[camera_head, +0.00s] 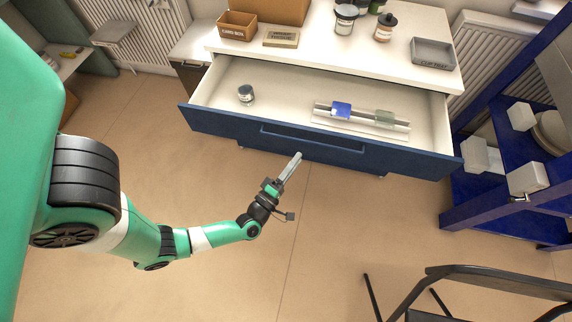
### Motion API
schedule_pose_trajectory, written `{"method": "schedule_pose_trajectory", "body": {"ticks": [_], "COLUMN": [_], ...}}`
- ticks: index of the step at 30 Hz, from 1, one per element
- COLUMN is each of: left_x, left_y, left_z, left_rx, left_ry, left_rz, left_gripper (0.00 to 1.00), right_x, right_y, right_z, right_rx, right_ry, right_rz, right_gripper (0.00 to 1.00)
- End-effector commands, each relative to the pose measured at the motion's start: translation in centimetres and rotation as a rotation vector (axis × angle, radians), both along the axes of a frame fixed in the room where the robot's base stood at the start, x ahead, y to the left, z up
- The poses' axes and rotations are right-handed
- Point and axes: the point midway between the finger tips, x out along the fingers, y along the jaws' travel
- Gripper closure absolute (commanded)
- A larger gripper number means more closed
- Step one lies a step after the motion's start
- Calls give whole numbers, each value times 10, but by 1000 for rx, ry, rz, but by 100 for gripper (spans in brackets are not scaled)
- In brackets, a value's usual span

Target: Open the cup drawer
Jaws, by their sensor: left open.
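The drawer with a dark blue front (415,160) stands pulled out from the white cabinet, its pale inside in plain view. A long blue handle (330,143) runs across the middle of the front. A small jar (246,96) stands in the left part of the drawer. A rail holding a blue piece (341,109) and a pale green piece (383,117) lies in the right part. My left gripper (297,158) is open and empty, in front of the drawer front and just below the handle. Whether it touches the front is unclear. My right gripper is out of view.
The white cabinet top (330,53) carries a card box (237,25), a grey tray (433,52) and several jars. A blue rack (500,190) stands at the right. A dark chair (480,285) is at the lower right.

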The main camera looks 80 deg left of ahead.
Motion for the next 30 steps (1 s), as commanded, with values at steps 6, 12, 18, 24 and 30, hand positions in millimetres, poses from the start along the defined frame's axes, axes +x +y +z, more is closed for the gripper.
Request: {"method": "schedule_pose_trajectory", "body": {"ticks": [6, 12, 18, 24, 30], "left_x": [-33, -45, -47, -46, -46], "left_y": [-30, -37, -37, -37, -37], "left_z": [-7, -10, -11, -11, -10], "left_rx": [-1, 0, 1, 0, 0], "left_ry": [1, 0, 0, 0, 0], "left_rz": [-9, -2, 2, 1, 1], "left_gripper": [55, 55, 55, 55, 55], "right_x": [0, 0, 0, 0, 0], "right_y": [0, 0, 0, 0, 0], "right_z": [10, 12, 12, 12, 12], "right_rx": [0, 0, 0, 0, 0], "right_ry": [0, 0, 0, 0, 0], "right_rz": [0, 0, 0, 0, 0], "right_gripper": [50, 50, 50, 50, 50]}}
